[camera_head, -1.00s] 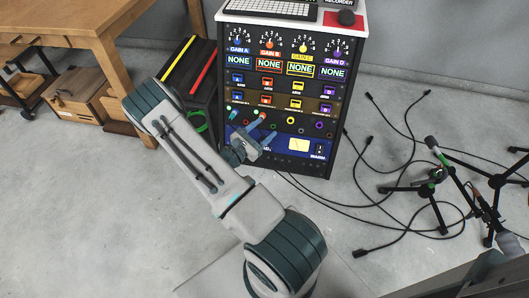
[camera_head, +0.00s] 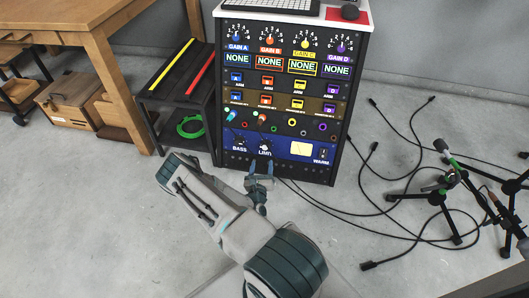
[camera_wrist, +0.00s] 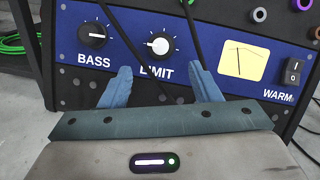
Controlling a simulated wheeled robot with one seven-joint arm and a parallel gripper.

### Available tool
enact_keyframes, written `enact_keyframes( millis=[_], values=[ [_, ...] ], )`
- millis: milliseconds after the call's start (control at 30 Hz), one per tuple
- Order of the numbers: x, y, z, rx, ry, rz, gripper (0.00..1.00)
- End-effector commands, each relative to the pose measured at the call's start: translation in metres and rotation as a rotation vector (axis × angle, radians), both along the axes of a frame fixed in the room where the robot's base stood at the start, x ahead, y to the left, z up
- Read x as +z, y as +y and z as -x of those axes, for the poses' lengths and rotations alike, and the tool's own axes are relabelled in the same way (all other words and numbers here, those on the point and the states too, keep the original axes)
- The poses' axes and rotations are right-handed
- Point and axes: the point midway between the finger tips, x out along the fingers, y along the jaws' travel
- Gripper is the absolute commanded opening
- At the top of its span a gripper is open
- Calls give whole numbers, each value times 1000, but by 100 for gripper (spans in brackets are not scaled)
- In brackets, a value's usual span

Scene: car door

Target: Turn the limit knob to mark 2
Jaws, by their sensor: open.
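The limit knob (camera_head: 264,146) is a small dark knob on the blue bottom panel of the rack. The mark numbers are too small to read. My gripper (camera_head: 260,166) is just below and in front of the knob, apart from it. In the wrist view my gripper (camera_wrist: 160,69) is open and empty, its blue fingers on either side of the LIMIT label, below the knob.
The bass knob (camera_wrist: 97,36) is left of the limit knob; a meter (camera_wrist: 243,59) and the warm switch (camera_wrist: 292,72) are to the right. Dark cables hang in front of the panel near the limit knob. Cables and stands (camera_head: 438,195) lie on the floor at right.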

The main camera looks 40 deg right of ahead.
Motion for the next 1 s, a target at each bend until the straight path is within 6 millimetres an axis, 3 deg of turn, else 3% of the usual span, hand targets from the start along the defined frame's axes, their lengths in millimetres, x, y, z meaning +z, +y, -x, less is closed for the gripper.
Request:
enact_keyframes(
  millis=[200, 400, 867, 1000],
  values=[
    [-4, -34, -34, -3, -6, 1, 57],
    [-3, -56, -56, -3, -2, 0, 57],
    [0, -66, -67, -2, 0, 0, 57],
    [0, -66, -67, -2, 0, 0, 24]
  ],
)
